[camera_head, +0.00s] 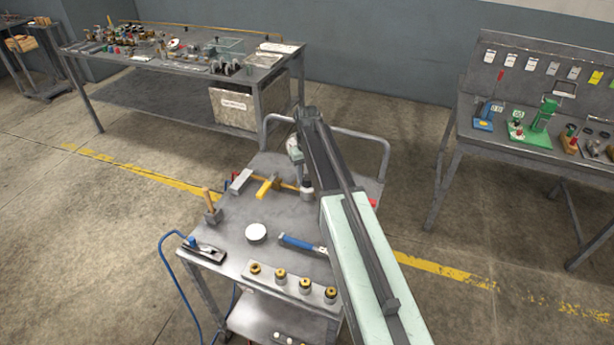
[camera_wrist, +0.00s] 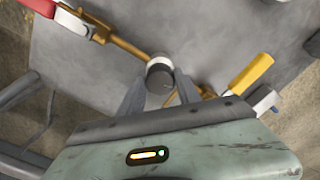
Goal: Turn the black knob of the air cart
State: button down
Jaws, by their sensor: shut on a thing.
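The black knob (camera_wrist: 159,78) is a short dark cylinder with a pale collar, in the middle of the wrist view. It sits on a brass pipe (camera_wrist: 128,47) over the grey top of the air cart (camera_wrist: 95,65). My gripper (camera_wrist: 161,86) is shut on the knob, one finger on each side.
A yellow-handled lever (camera_wrist: 251,72) and a red-handled valve (camera_wrist: 35,7) flank the knob. On the cart are a white disc (camera_head: 256,233), a blue-handled tool (camera_head: 298,243) and several brass-topped fittings (camera_head: 280,276). Benches stand behind left (camera_head: 150,60) and right (camera_head: 500,135).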

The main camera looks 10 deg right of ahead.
aim_at(307, 177)
jog(key=shift+m, duration=0.3)
jog(key=c, duration=0.9)
grip_release()
jog(key=shift+o, duration=0.2)
notch_tip(307, 177, up, 8)
jog(key=p, duration=0.8)
jog(key=shift+f, duration=0.1)
